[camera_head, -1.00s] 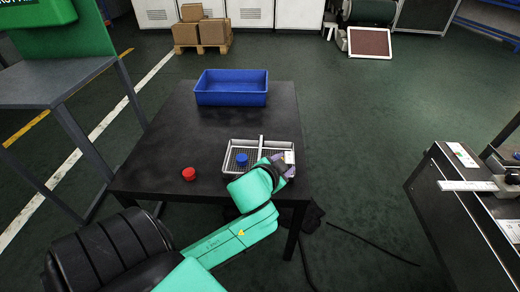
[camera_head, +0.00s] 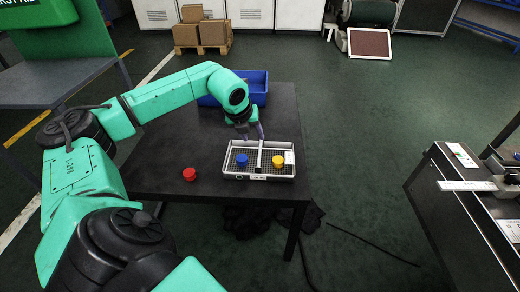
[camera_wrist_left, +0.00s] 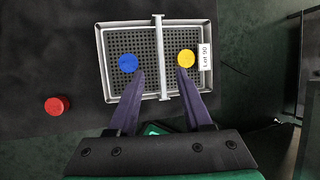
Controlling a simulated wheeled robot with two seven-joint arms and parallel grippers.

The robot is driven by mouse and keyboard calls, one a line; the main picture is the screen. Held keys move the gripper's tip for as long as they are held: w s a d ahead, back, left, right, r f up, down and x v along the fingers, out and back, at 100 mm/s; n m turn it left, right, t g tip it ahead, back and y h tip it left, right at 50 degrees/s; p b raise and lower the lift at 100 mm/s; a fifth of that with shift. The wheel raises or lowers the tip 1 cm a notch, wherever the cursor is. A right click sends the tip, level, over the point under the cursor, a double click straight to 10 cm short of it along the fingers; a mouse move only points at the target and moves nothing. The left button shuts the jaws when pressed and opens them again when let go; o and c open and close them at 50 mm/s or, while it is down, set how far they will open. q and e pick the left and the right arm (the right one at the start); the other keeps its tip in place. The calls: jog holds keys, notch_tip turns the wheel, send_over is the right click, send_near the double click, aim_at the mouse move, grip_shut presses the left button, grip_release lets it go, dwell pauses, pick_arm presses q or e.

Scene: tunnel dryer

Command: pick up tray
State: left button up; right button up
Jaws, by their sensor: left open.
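A silver mesh tray (camera_head: 231,176) with a bar handle (camera_head: 260,155) across its middle rests on the black table. A blue round piece (camera_head: 241,160) lies in its left half and a yellow one (camera_head: 278,161) in its right half. My left gripper (camera_head: 252,133) is open and empty over the tray's far side, pointing down. In the left wrist view, the tray (camera_wrist_left: 99,62) shows from above with a white lot label (camera_wrist_left: 206,58). There the open fingers (camera_wrist_left: 160,75) lie on either side of the handle bar in the picture. My right gripper is not in view.
A red round piece (camera_head: 189,174) lies on the table left of the tray; it also shows in the wrist view (camera_wrist_left: 57,105). A blue bin (camera_head: 258,88) stands at the table's back, partly behind my arm. A machine (camera_head: 455,215) stands at the right, across open floor.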

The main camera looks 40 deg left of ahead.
aim_at(260, 149)
pick_arm(q)
jog(key=x, duration=1.1)
jog(key=shift+w+f+b, duration=0.15)
jog(key=shift+f+b, duration=0.15)
jog(key=shift+r, duration=0.1)
jog(key=shift+f, duration=0.3)
jog(key=shift+c, duration=0.3)
grip_shut()
dwell(0.7)
